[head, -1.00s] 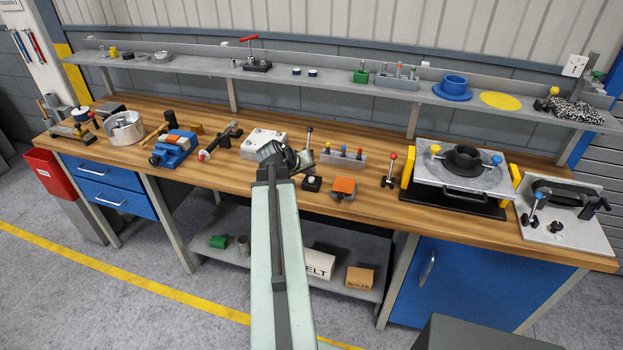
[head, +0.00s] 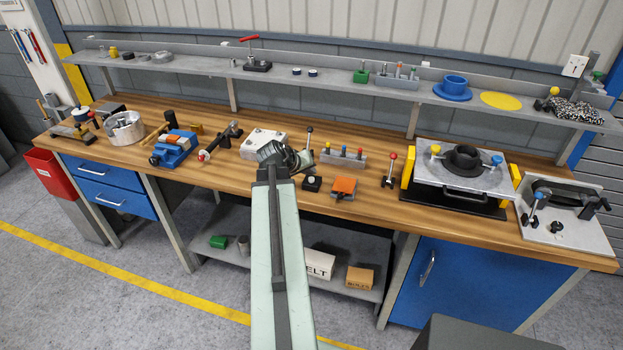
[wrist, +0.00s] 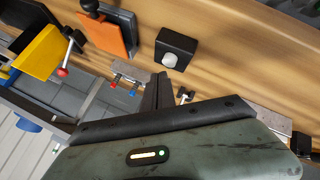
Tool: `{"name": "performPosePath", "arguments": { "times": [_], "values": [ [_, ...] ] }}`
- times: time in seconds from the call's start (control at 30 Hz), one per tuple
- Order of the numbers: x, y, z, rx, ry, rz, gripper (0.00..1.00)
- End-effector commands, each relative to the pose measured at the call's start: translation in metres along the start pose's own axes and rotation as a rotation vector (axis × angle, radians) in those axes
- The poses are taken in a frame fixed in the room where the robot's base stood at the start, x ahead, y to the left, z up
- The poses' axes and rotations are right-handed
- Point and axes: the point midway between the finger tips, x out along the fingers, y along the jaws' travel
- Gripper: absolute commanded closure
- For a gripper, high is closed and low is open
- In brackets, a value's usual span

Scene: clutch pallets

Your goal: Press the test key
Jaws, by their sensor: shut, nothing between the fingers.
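The test key appears to be a small black box with a round white button on top. It stands on the wooden bench (head: 375,204) in the head view (head: 312,184), just below and right of my gripper (head: 303,160). In the wrist view the black box (wrist: 176,43) is near the top centre, its white button (wrist: 170,61) facing my gripper (wrist: 160,78). My gripper's fingers are together with nothing between them. In the wrist view they point at the box, with a gap in the picture between tips and button. Whether they touch anything cannot be told.
An orange-topped block (head: 344,187) stands just right of the box. Bare bench lies in front.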

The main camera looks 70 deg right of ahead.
Motion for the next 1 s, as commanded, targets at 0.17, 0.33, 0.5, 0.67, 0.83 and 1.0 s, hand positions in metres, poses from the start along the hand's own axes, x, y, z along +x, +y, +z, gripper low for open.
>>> {"name": "performPosePath", "arguments": {
  "times": [0.17, 0.33, 0.5, 0.67, 0.83, 1.0],
  "values": [
    [0.0046, -0.0033, 0.0034, 0.0, 0.0, 0.0, 1.0],
    [0.0063, -0.0045, 0.0046, 0.0, 0.0, 0.0, 1.0],
    [0.0058, -0.0042, 0.0042, 0.0, 0.0, 0.0, 1.0],
    [0.0063, -0.0047, 0.0047, 0.0, 0.0, 0.0, 1.0],
    [0.0078, -0.0059, 0.0058, 0.0, 0.0, 0.0, 1.0],
    [0.0092, -0.007, 0.0068, 0.0, 0.0, 0.0, 1.0]
  ]
}}
